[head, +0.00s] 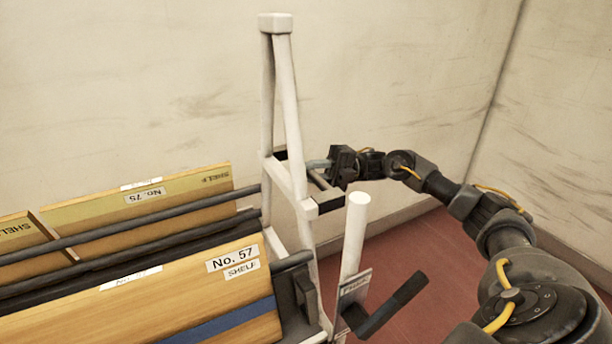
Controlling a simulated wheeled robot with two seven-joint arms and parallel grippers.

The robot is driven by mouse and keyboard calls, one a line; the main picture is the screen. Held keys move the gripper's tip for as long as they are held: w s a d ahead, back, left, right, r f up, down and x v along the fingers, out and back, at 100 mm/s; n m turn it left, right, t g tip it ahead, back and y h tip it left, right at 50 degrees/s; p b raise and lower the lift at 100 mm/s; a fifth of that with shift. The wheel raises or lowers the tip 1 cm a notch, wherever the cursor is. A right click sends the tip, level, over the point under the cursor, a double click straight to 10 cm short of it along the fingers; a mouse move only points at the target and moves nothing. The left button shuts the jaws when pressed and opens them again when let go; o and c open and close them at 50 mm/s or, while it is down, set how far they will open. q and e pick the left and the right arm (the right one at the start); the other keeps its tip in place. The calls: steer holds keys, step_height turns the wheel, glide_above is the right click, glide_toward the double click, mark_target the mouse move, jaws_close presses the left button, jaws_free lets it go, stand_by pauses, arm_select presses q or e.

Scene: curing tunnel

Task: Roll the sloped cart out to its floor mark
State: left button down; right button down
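The sloped cart has a white A-shaped end frame (284,110) standing upright in the middle of the head view. Wooden boards (190,290) lean on its two sides, and dark bars run along them. A crossbar handle with black end brackets (330,201) sits on the frame's right side. My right gripper (318,168) reaches in from the right and is at this handle, one grey finger pointing left. Whether its fingers close around the bar is too small to tell. My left gripper is not in view. No floor mark shows.
A white post (354,235) with a tag and a black lever (392,305) stands at the cart's near right corner. Pale walls (400,70) close in behind and at right. Red floor (425,262) is bare right of the cart.

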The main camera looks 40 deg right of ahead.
steer(key=shift+w+d+r, duration=0.1)
steer(key=shift+d, duration=0.1)
steer(key=c, duration=1.6)
jaws_free()
steer(key=shift+c, duration=0.2)
steer(key=o, duration=0.3)
steer(key=shift+d, duration=0.15)
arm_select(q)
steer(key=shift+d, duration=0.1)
arm_select(e)
steer(key=shift+a, duration=0.2)
steer(key=shift+d, duration=0.1)
